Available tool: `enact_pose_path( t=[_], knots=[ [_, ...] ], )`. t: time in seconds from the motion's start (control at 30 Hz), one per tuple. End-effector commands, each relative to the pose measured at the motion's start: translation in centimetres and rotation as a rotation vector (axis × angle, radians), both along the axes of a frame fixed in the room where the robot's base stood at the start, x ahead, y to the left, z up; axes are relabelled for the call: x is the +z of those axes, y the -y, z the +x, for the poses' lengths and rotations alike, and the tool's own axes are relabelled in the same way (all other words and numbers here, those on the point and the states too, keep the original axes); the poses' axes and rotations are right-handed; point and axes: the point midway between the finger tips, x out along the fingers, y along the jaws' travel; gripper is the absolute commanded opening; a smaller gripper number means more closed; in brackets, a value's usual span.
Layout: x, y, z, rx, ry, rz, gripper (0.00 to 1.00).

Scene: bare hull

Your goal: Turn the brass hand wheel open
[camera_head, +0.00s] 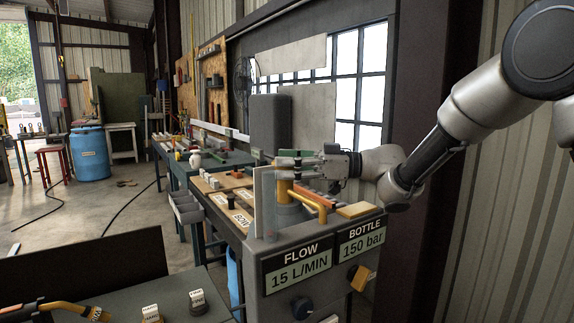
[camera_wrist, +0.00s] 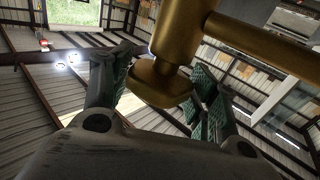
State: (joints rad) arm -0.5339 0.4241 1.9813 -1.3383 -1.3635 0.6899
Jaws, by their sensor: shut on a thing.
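The brass hand wheel (camera_wrist: 160,88) is a faceted knob on a brass valve body (camera_wrist: 182,32) in the wrist view. It sits between the two fingers of my gripper (camera_wrist: 163,66), which is shut on it. In the head view, my gripper (camera_head: 288,165) reaches in from the right, its fingers level at the top of the brass valve (camera_head: 284,188). There the fingers hide most of the wheel, and its turn angle cannot be told.
A yellow pipe (camera_head: 314,203) curves from the valve beside my gripper. A dark grey cylinder (camera_head: 270,122) rises behind.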

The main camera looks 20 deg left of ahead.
Motion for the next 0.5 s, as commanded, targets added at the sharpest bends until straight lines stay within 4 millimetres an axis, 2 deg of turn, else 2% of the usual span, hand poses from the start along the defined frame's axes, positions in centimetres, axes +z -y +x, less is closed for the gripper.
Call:
enact_pose_path(
  t=[0.2,0.5],
  knots=[
    [0.06,-0.02,0.26,0.145,0.002,0.002,0.35],
    [0.14,-0.08,0.2,0.262,0.003,0.003,0.35]
  ],
)
